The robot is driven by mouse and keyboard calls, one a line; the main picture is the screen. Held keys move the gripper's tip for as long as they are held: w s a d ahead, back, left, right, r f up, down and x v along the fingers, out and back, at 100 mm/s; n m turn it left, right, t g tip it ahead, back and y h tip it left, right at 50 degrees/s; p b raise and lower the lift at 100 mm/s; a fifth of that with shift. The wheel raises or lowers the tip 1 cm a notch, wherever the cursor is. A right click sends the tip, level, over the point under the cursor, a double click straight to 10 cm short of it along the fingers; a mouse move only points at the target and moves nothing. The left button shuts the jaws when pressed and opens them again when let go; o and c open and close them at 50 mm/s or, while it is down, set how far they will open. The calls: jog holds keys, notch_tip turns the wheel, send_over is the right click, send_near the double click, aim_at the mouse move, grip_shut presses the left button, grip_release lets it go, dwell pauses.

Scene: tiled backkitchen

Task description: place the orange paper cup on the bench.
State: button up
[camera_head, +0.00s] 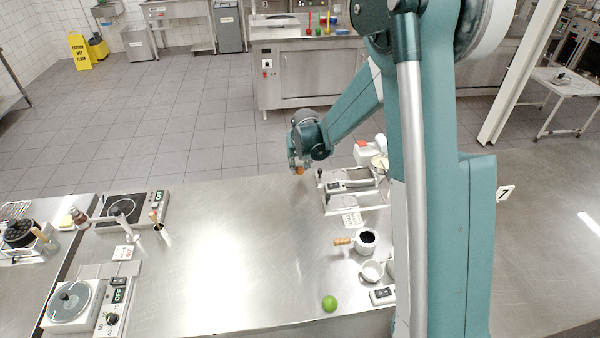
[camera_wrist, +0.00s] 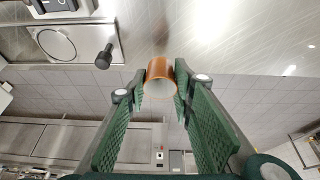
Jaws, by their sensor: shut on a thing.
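The orange paper cup (camera_wrist: 160,70) is between the two green finger pads of my gripper (camera_wrist: 161,85) in the wrist view, with its pale round end toward the camera. My gripper is shut on it. In the head view my gripper (camera_head: 299,168) is at the far edge of the steel bench (camera_head: 235,240), and only a small orange patch of the cup (camera_head: 299,171) shows. I cannot tell how far the cup is from the bench top.
Appliances (camera_head: 345,185) stand just right of my gripper. The bench middle is clear.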

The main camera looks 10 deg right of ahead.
aim_at(300, 171)
jog(key=shift+f, duration=1.85)
jog(key=shift+f, duration=0.15)
jog(key=o, duration=0.9)
jog(key=shift+r, duration=0.2)
jog(key=v, duration=1.2)
